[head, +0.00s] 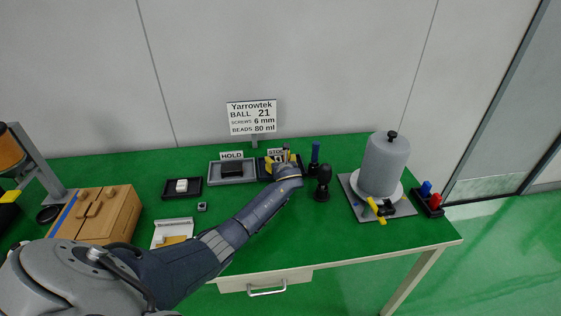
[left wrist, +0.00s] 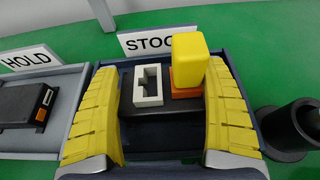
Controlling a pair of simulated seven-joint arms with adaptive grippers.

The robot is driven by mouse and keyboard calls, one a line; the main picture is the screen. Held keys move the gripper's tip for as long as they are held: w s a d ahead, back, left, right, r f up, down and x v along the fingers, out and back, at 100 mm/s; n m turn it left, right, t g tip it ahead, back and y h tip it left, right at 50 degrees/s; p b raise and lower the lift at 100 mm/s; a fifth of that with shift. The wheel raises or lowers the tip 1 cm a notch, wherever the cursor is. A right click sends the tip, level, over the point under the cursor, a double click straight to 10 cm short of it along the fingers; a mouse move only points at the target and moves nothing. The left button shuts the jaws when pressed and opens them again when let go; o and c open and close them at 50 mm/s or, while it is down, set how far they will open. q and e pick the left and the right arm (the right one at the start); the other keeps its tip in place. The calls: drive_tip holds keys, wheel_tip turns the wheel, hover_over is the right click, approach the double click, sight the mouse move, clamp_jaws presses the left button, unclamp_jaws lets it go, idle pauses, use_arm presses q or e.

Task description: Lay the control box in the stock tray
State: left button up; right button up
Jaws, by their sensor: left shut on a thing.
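The control box (left wrist: 158,130) is a dark box with a white bracket-like piece and a yellow knob on an orange base on top. My left gripper (head: 285,160) is shut on it, with yellow fingers on its two sides in the left wrist view (left wrist: 160,120). The box is within the outline of the dark stock tray (left wrist: 238,112), below the STOCK sign (left wrist: 145,42). I cannot tell whether it touches the tray floor. In the head view the gripper hides most of the box and part of the tray (head: 262,172). My right gripper is not in view.
The grey HOLD tray (head: 215,179), left of the stock tray, holds another black box (left wrist: 25,105). A dark stand (head: 322,190) is close on the right. Further right a grey cylinder (head: 385,165) stands on a plate.

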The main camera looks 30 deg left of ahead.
use_arm(q)
drive_tip(key=shift+f, duration=0.1)
drive_tip(key=o, duration=1.2)
drive_tip(key=shift+o, duration=0.2)
